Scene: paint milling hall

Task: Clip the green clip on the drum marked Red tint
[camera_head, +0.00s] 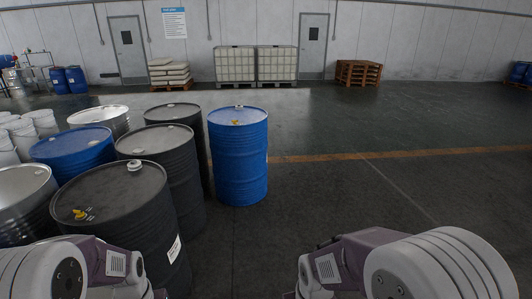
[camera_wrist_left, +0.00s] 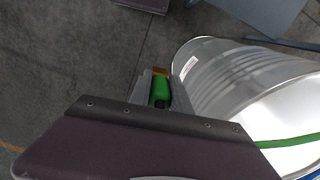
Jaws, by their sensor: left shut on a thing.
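In the left wrist view my left gripper (camera_wrist_left: 158,88) is shut on a green clip (camera_wrist_left: 160,91), which also shows an orange-brown part at its far end. A silver metal drum (camera_wrist_left: 225,75) is just to the right of the gripper, apart from the clip. In the head view several drums stand at the left: a near black drum (camera_head: 112,198) with a yellow cap and a white label (camera_head: 174,250), more black drums, and a blue drum (camera_head: 239,165). I cannot read any label, so I cannot tell which drum is Red tint. My right gripper is out of view.
Silver drums (camera_head: 22,200) and white pails (camera_head: 38,121) stand at the far left. Caged tanks (camera_head: 235,66), stacked sacks (camera_head: 168,73) and wooden pallets (camera_head: 358,73) line the back wall. The floor (camera_head: 370,205) at the right is clear.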

